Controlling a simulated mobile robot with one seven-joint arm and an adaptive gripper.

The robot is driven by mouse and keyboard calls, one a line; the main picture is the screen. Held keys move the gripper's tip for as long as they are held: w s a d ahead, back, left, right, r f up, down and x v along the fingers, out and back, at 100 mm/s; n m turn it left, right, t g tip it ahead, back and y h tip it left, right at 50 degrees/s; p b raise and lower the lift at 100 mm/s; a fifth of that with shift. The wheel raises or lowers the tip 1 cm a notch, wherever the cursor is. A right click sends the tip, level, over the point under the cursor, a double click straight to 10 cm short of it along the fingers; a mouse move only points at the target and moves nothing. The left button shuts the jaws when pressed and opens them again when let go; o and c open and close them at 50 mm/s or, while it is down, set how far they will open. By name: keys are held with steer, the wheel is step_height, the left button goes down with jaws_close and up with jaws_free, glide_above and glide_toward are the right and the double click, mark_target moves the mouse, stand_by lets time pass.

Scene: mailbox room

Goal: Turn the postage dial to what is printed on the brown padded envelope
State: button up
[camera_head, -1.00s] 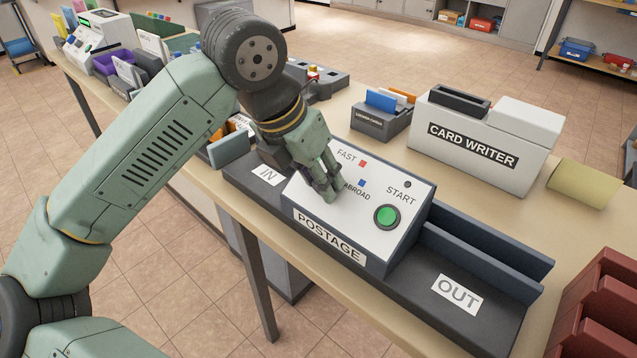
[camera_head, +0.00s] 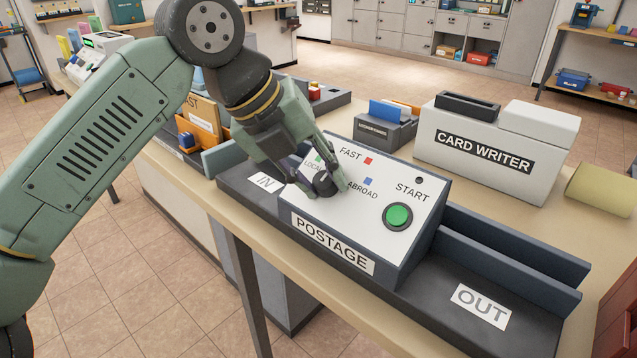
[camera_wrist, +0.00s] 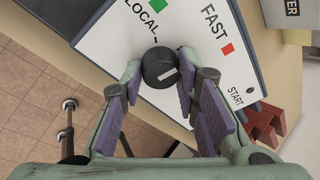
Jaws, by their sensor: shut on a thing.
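The grey postage machine (camera_head: 345,225) stands on the table with a white sloped face. Its round black dial (camera_wrist: 160,67) sits between my fingertips in the wrist view, and a white mark shows on its near side. My gripper (camera_head: 325,180) is shut on the dial, which it partly hides in the head view. Around the dial are LOCAL with a green square (camera_wrist: 127,29), FAST with a red square (camera_head: 368,161) and ABROAD with a blue square (camera_head: 368,181). A brown envelope (camera_head: 199,118) stands behind my arm, its printed word ending in "AST".
A green START button (camera_head: 398,216) is on the machine's face. The IN end (camera_head: 265,183) and OUT tray (camera_head: 480,304) flank it. A white card writer (camera_head: 490,150) and a grey card box (camera_head: 384,130) stand behind.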

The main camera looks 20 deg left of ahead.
steer(key=shift+n, duration=0.4)
steer(key=o, duration=1.2)
steer(key=shift+c, duration=0.2)
steer(key=v, duration=1.2)
